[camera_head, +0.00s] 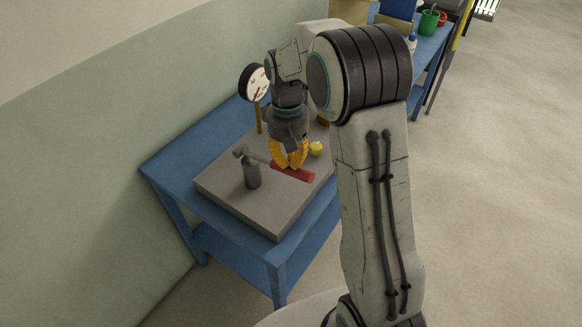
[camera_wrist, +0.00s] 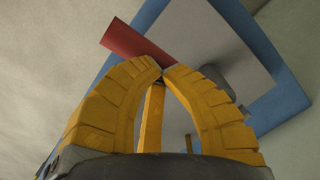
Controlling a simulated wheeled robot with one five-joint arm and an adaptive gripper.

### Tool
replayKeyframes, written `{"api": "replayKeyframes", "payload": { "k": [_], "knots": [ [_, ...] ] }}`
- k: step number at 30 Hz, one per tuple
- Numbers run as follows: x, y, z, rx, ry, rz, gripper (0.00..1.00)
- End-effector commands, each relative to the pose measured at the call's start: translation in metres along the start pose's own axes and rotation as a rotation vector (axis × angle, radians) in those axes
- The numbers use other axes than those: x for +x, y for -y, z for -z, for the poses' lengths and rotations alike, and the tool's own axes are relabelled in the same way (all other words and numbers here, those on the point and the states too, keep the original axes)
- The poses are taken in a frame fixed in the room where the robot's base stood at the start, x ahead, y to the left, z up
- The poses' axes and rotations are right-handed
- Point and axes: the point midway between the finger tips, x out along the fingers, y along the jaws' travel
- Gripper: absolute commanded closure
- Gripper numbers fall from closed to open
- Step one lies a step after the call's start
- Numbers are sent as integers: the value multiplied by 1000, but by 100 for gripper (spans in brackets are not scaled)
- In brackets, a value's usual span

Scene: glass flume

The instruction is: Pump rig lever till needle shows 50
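The pump rig is a grey slab (camera_head: 247,204) on a blue table, with a dark pump cylinder (camera_head: 252,176) on it. The lever runs right from the cylinder's top and ends in a red grip (camera_head: 296,173), lying nearly level, slightly tilted down to the right. The red grip also shows in the wrist view (camera_wrist: 138,42). A round white gauge (camera_head: 256,82) stands on an orange post at the back; its dark needle is too small to read. My gripper (camera_head: 290,165) has its yellow fingertips together at the red grip, which passes just beyond the tips; contact is unclear.
The blue table (camera_head: 172,177) stands against a green and cream wall. A small yellow ball-like part (camera_head: 316,148) sits on the slab beside my gripper. Another blue table at the back holds a green cup (camera_head: 428,23). The floor at right is clear.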

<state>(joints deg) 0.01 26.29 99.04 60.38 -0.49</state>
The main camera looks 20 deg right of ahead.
Motion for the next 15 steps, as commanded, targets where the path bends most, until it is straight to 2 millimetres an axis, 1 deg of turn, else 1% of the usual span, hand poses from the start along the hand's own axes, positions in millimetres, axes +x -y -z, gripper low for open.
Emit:
{"api": "replayKeyframes", "payload": {
  "k": [1,9,12,15],
  "knots": [
    [6,0,0,0,1,0,100],
    [33,0,3,0,1,0,100],
    [40,0,4,0,1,0,100],
    [41,0,4,0,1,0,100]
  ]
}}
